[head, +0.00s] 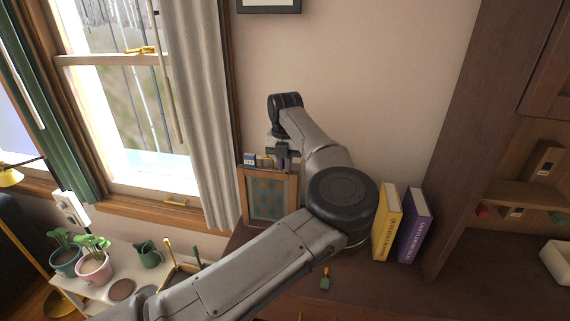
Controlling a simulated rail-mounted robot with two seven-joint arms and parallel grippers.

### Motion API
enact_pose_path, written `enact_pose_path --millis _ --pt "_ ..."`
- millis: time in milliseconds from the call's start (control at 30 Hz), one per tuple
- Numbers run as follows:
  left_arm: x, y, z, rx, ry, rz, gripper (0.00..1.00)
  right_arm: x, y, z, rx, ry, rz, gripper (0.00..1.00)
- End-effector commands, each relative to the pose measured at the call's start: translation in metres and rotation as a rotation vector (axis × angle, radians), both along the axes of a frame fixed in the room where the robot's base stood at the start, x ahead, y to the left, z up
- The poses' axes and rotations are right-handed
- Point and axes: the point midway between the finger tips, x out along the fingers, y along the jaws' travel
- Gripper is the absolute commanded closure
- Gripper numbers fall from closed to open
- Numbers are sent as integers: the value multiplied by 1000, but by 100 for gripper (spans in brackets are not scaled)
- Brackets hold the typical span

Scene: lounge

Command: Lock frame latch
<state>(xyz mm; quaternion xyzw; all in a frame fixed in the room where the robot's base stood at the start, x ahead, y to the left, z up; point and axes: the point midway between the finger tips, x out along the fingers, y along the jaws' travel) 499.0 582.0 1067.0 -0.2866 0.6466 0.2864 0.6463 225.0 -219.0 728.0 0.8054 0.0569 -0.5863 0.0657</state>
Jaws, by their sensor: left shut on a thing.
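A small wooden frame (243,200) with a dark diamond-patterned panel stands upright at the back of the dark wooden top, against the wall. My left gripper (283,158) points down at the frame's top right edge and is shut there, apparently on the frame. Its fingertips are small in the picture, and the exact contact is hard to see. I cannot make out a latch on the frame; its back is hidden. My right gripper is not in view.
A yellow book (386,222) and a purple book (415,226) stand right of my elbow. Small boxes (250,159) show just above the frame. Potted plants (94,268) and a green jug (148,253) stand lower left. The window (133,115) carries brass fittings (140,50).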

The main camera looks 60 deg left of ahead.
Motion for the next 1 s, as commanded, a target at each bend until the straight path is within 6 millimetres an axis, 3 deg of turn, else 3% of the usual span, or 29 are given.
enact_pose_path --millis 300,567,767,1000 --pt "0 0 0 1 -1 0 66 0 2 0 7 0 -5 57" --pt "0 0 2 1 -1 0 66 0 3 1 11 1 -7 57" --pt "0 0 27 2 -3 -1 66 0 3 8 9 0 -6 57" --pt "0 0 76 0 -3 0 66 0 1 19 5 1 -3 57"
